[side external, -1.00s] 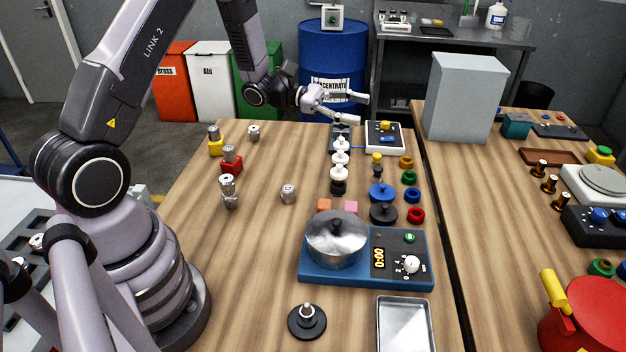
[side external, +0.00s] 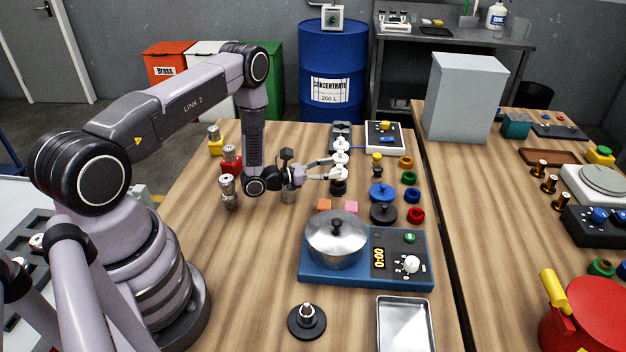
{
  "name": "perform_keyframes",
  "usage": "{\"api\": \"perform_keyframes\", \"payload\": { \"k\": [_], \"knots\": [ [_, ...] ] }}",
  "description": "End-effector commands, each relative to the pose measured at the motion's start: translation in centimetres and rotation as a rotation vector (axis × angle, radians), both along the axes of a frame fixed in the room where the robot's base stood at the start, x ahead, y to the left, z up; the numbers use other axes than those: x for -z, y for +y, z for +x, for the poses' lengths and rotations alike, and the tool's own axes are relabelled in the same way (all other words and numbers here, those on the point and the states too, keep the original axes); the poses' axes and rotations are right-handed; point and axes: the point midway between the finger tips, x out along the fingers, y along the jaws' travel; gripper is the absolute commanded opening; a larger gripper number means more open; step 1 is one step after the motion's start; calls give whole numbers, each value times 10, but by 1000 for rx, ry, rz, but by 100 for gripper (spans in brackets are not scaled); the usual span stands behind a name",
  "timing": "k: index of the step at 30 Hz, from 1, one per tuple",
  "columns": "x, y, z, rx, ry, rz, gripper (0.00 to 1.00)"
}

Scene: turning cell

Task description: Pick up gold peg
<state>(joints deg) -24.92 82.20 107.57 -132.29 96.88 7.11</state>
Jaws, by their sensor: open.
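My gripper (side external: 335,169) is open, pointing right and low over the near table. Its fingertips are at a column of white knobbed pieces (side external: 341,146), overlapping them in the picture; I cannot tell if they touch. A small peg-like piece with a yellow top (side external: 377,159) stands just right of my gripper, apart from it. I cannot tell which of these is the gold peg.
A steel pot (side external: 336,246) sits on a blue hotplate (side external: 400,281) in front of my gripper. Coloured rings (side external: 409,178) and a blue knobbed disc (side external: 382,193) lie to its right. A grey block (side external: 466,97) stands on the right table.

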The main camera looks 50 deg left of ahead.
Motion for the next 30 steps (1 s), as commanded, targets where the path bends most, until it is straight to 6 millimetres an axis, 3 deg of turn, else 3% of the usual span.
{"api": "perform_keyframes", "payload": {
  "k": [5,13,24,30],
  "knots": [
    [0,-10,21,3,4,5,50],
    [-1,-11,23,3,4,4,48],
    [-1,-11,23,3,4,4,0],
    [-1,-11,23,3,2,4,0]
  ]
}}
